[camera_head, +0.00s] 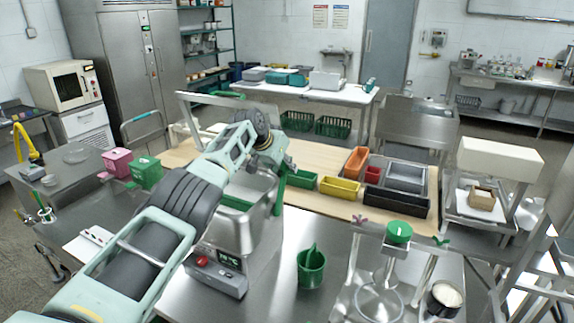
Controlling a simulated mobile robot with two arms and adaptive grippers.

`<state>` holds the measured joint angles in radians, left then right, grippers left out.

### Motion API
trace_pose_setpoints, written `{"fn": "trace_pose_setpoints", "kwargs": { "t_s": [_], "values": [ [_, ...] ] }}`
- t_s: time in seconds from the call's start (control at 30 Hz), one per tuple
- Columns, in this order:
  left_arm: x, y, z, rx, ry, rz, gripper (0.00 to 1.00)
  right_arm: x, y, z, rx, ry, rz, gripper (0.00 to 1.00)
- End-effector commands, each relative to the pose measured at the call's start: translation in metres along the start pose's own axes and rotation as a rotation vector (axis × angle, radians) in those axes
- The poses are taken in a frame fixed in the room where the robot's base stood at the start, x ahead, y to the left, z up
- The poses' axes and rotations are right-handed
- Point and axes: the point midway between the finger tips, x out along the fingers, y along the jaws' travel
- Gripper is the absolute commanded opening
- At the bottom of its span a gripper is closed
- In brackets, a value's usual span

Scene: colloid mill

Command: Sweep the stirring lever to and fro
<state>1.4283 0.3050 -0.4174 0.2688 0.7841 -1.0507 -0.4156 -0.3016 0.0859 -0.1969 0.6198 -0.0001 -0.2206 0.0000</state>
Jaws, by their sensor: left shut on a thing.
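The steel machine (235,222) with a red knob and a small °C display stands on the steel table in the middle of the view. My left arm reaches across it from the lower left. My left gripper (280,163) is above the machine's right rear side, shut on the stirring lever. The lever is mostly hidden behind the gripper and arm. A green upright part (279,196) shows just below the gripper at the machine's right side. My right gripper is not in view.
A green cup (311,268) stands right of the machine. A stand with a green top (399,232) and a steel pot (444,299) are farther right. Yellow (339,187) and orange (356,162) bins lie on the wooden board behind. Pink (117,162) and green (146,172) boxes stand left.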

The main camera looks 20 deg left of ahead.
Motion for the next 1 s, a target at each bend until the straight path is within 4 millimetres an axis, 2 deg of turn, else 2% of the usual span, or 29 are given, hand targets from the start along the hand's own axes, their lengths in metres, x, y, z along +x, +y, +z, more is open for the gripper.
{"fn": "trace_pose_setpoints", "kwargs": {
  "t_s": [0.37, 0.4, 0.63, 1.0],
  "values": [
    [-0.003, -0.001, -0.005, 0.001, 0.011, -0.003, 0.0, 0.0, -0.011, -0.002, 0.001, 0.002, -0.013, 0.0],
    [-0.003, -0.001, -0.005, 0.001, 0.011, -0.003, 0.25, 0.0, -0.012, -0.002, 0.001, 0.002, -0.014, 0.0],
    [-0.002, 0.0, -0.003, 0.0, 0.006, -0.002, 0.45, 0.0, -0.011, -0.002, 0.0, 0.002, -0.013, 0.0],
    [-0.001, -0.001, -0.001, -0.001, 0.003, -0.002, 0.45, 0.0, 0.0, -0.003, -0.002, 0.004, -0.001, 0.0]
  ]
}}
